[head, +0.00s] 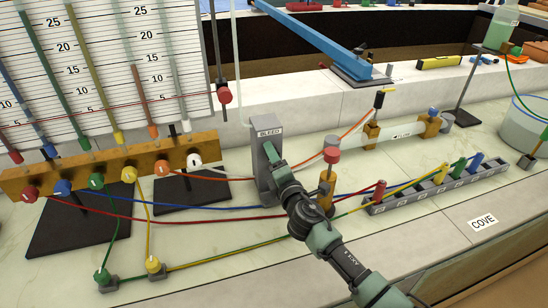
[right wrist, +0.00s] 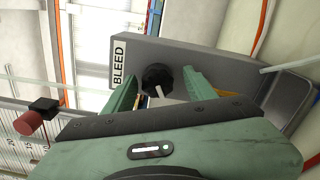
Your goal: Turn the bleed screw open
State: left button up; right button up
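The bleed block (head: 264,190) is a grey upright post with a white BLEED label (head: 269,131), and it stands in the middle of the head view. In the right wrist view the bleed screw (right wrist: 157,77) is a round black knob with a white pointer mark, on the face of the grey block (right wrist: 215,66). My right gripper (right wrist: 161,76) is open, its two green fingers on either side of the knob with gaps showing. In the head view the right gripper (head: 274,155) is at the block's face and hides the knob. My left gripper is not in view.
A wooden manifold (head: 100,172) with coloured taps and tubes stands left, below a scaled board (head: 120,60). A red-capped brass valve (head: 331,157) stands close right of my arm. A grey rack (head: 440,186) with coloured plugs is further right. Tubes cross the bench.

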jog(key=shift+s+r, duration=0.1)
jog(key=v, duration=0.7)
jog(key=shift+s+d, duration=0.15)
jog(key=shift+s, duration=0.1)
dwell(0.4)
